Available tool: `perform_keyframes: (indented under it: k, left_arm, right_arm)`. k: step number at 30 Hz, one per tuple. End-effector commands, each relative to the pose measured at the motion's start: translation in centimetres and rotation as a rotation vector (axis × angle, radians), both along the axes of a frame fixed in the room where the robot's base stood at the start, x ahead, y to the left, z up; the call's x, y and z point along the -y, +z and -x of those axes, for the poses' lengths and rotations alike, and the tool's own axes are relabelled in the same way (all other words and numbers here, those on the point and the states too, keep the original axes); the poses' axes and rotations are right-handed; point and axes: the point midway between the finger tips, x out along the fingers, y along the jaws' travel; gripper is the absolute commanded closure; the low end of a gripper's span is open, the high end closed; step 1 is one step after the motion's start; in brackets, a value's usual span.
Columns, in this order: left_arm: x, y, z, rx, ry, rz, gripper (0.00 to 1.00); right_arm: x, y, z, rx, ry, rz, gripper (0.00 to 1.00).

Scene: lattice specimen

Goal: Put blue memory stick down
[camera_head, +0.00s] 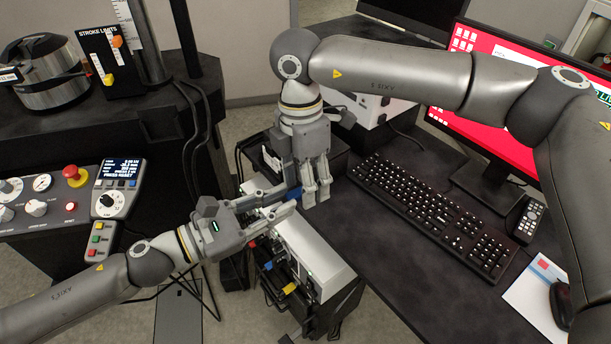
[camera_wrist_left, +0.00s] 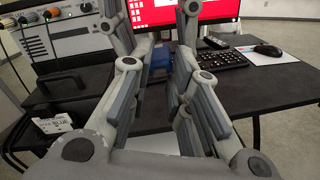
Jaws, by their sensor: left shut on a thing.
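My left gripper (camera_head: 285,197) reaches in from the left and is shut on the blue memory stick (camera_head: 293,193). The stick is a small blue piece at the fingertips, mostly hidden by the fingers. In the left wrist view a blue piece (camera_wrist_left: 160,62) shows between the fingers, by the dark desk edge. My right gripper (camera_head: 317,190) points down just right of the left fingertips, close to them. Its fingers lie near each other, and I cannot tell if they are open or shut. A white label reading BLUE (camera_wrist_left: 54,123) shows at the lower left of the wrist view.
A white instrument box (camera_head: 310,255) with coloured plugs stands below the grippers. The dark desk at right holds a keyboard (camera_head: 432,212), a remote (camera_head: 529,219), a mouse (camera_head: 560,303) and a red-screened monitor (camera_head: 500,80). A control panel (camera_head: 60,205) is at left.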

Motion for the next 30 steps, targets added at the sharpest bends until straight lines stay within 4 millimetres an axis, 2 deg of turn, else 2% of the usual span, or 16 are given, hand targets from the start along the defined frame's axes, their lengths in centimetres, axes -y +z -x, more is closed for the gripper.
perform_keyframes:
  k: [2, 11, 12, 17, 30]
  left_arm:
    - [0.0, 0.0, 0.0, 0.0, 0.0, 0.0, 1.0]
    - [0.02, 0.01, 0.03, 0.0, -0.001, 0.0, 1.0]
    - [0.02, 0.01, 0.04, 0.0, -0.001, 0.001, 0.8]
    - [0.02, 0.01, 0.04, 0.0, -0.001, 0.001, 0.59]
    - [-0.39, -0.06, 0.16, -0.002, 0.001, 0.0, 0.57]
  right_arm:
    - [0.0, 0.02, 0.0, 0.0, 0.0, 0.0, 0.61]
    - [-0.01, 0.05, -0.02, 0.001, 0.0, 0.0, 1.0]
    - [-0.01, 0.06, -0.02, 0.001, 0.0, 0.0, 1.0]
    - [-0.01, 0.07, -0.02, 0.001, 0.0, 0.0, 1.0]
    - [-0.02, 0.05, -0.01, 0.0, 0.0, 0.0, 1.0]
